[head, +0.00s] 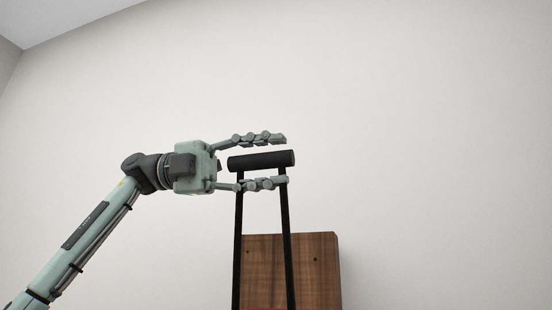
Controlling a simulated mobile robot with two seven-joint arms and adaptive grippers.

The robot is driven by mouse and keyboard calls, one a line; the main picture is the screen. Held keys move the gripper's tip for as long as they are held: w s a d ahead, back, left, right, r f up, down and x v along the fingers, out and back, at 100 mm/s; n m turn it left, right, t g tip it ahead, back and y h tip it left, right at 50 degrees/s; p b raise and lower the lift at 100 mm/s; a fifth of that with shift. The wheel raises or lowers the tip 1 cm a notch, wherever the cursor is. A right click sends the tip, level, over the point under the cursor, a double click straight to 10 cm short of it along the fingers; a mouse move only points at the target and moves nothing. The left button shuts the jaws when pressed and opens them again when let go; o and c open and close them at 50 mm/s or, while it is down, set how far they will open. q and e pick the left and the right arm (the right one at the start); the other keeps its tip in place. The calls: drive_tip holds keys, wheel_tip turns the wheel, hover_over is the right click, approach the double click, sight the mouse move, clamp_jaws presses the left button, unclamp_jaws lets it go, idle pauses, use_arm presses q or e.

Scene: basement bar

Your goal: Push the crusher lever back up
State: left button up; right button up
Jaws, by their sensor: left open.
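The crusher lever's black cylindrical handle (262,161) is near the middle of the head view, on top of two upright black bars (286,230). The lever stands upright, leaning very slightly. My left gripper (284,160) comes in from the left and is open. One finger is above the handle and the other is below it, across the tops of the bars. A gap shows between the upper finger and the handle. I cannot tell whether the lower finger touches the bars. My right gripper is not in view.
A brown wooden board (316,270) with small dark holes is behind the bars at the bottom. A strip of red (264,308) shows at the bottom edge between the bars. A plain pale wall (430,130) fills the background. The space above and to the right looks free.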

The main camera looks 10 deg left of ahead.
use_arm(q)
drive_tip(key=a, duration=1)
drive_tip(key=shift+w+a, duration=0.15)
drive_tip(key=shift+a, duration=0.25)
